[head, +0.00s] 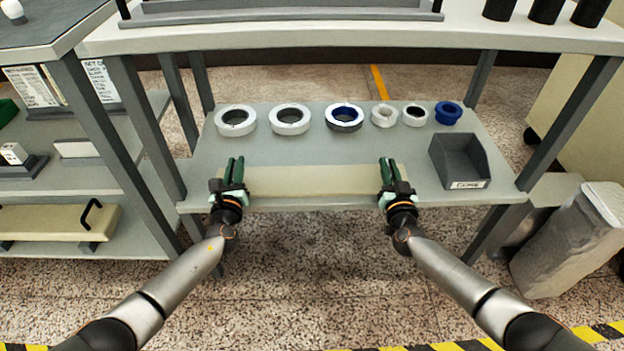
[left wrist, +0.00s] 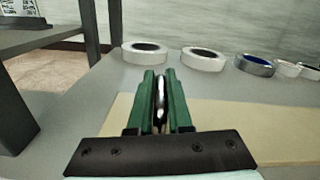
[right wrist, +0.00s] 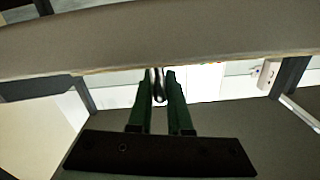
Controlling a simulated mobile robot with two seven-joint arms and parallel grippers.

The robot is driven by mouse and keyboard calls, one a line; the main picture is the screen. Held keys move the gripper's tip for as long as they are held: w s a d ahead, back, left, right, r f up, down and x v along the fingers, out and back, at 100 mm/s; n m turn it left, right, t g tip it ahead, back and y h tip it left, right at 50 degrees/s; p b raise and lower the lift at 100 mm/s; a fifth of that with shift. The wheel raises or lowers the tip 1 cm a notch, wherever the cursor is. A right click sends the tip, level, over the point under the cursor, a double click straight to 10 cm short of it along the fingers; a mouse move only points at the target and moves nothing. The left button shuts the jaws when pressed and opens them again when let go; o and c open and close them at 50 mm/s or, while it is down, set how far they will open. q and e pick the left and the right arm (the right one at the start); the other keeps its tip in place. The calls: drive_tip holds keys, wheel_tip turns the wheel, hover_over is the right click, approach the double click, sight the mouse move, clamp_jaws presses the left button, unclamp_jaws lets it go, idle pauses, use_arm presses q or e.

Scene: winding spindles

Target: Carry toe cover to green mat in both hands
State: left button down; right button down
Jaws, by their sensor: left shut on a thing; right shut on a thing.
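The toe cover, a long cream panel (head: 314,181), lies lengthwise along the front edge of the grey lower shelf, level or nearly so. My left gripper (head: 235,172) is at its left end and my right gripper (head: 388,172) at its right end. In the left wrist view the green fingers (left wrist: 161,100) are closed on a thin dark, shiny handle, with the cream panel (left wrist: 225,125) beside them. In the right wrist view the fingers (right wrist: 160,100) close on a similar handle. I cannot tell whether the panel touches the shelf. No green mat is clearly in view.
Several white and blue rings (head: 290,119) stand in a row behind the panel. A dark grey bin (head: 459,162) is to its right. Table legs (head: 570,125) flank the shelf. A similar cream panel with black handles (head: 60,222) lies on the left rack. Open speckled floor is in front.

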idle(0.5)
